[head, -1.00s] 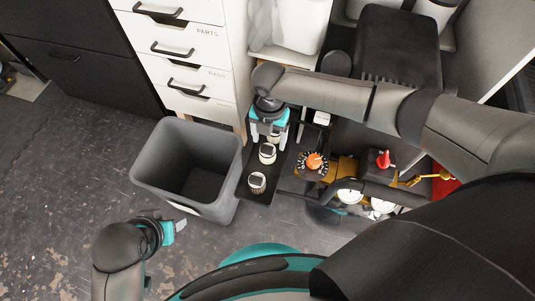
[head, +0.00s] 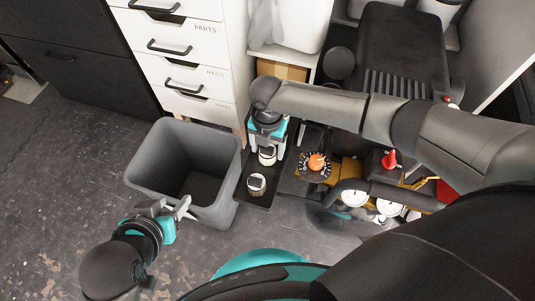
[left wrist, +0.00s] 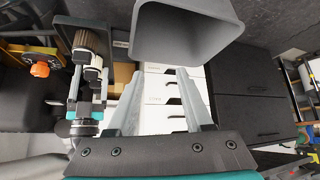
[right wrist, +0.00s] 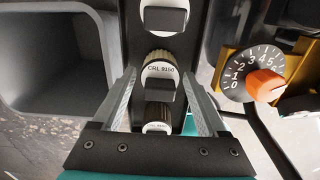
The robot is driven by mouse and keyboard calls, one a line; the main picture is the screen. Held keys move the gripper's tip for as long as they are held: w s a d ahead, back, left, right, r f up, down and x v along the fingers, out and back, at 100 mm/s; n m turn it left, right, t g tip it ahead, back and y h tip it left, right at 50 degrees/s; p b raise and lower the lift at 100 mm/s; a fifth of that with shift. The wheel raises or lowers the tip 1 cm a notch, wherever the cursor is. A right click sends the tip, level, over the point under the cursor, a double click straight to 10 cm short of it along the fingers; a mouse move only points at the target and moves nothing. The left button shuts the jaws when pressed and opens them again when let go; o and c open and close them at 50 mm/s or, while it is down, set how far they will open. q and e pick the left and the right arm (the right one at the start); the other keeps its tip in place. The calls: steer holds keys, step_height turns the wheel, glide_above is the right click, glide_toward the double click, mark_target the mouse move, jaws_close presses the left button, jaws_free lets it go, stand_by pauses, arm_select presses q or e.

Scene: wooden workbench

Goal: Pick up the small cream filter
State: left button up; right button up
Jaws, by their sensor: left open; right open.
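I cannot tell for sure which is the small cream filter. My right gripper (head: 267,148) is open over the tray, its fingers either side of the row, with no visible grip. The front filter (head: 256,184) stands clear of it. My left gripper (head: 185,207) is open and empty by the bin.
A grey open bin (head: 150,185) stands left of the tray. White drawers (head: 188,75) are behind it. The floor at left is free.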

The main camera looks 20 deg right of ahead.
steer(key=shift+f+b, duration=0.55)
steer(key=shift+f, duration=0.4)
arm_select(q)
steer(key=shift+w+d+r+t+h, duration=0.1)
steer(key=shift+w+d+t+h, duration=0.4)
steer(key=shift+d, duration=0.3)
steer(key=shift+w+d+t+h, duration=0.3)
steer(key=shift+w+d+t, duration=0.15)
steer(key=shift+d+t, duration=0.3)
arm_select(e)
steer(key=shift+f, duration=0.15)
steer(key=shift+c, duration=0.4)
steer(key=c, duration=1)
